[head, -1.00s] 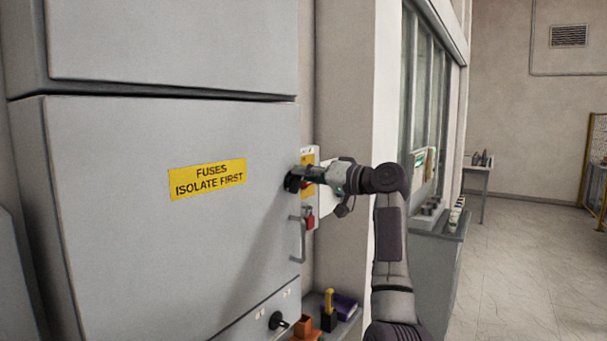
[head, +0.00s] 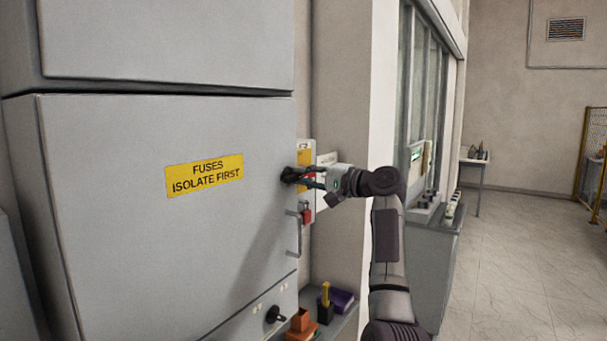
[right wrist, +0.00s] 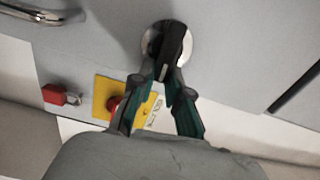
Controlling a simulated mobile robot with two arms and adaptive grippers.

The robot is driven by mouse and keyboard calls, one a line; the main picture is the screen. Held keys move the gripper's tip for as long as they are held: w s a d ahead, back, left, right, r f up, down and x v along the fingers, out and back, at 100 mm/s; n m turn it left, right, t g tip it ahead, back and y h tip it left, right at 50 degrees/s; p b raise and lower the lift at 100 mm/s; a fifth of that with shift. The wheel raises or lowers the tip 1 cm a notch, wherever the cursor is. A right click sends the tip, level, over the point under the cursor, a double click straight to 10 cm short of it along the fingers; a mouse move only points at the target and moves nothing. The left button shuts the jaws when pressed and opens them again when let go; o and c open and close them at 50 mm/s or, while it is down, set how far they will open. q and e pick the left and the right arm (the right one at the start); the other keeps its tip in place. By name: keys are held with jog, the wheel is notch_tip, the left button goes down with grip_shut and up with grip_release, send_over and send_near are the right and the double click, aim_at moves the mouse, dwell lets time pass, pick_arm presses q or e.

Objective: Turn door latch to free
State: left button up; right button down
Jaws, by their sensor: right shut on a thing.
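The door latch (right wrist: 171,43) is a black knob on a round silver plate, set in the grey cabinet door. My right gripper (right wrist: 165,75) is shut on the latch knob in the right wrist view. In the head view my right gripper (head: 300,177) reaches in from the right to the door's right edge and hides most of the latch. The grey door (head: 120,240) carries a yellow label (head: 204,175) reading "FUSES ISOLATE FIRST". The door looks closed. My left gripper is not in view.
A metal door handle (head: 297,233) is below the latch, with a red padlock (head: 307,213) beside it. A yellow plate with a red button (right wrist: 113,104) is close to my right fingers. A lower black knob (head: 273,314) and a shelf with small items (head: 325,303) are below.

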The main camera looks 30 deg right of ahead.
jog(key=shift+m, duration=0.6)
jog(key=c, duration=1.1)
grip_release()
jog(key=shift+d+f, duration=0.1)
jog(key=shift+f, duration=0.05)
jog(key=shift+c, duration=0.2)
jog(key=v, duration=1.2)
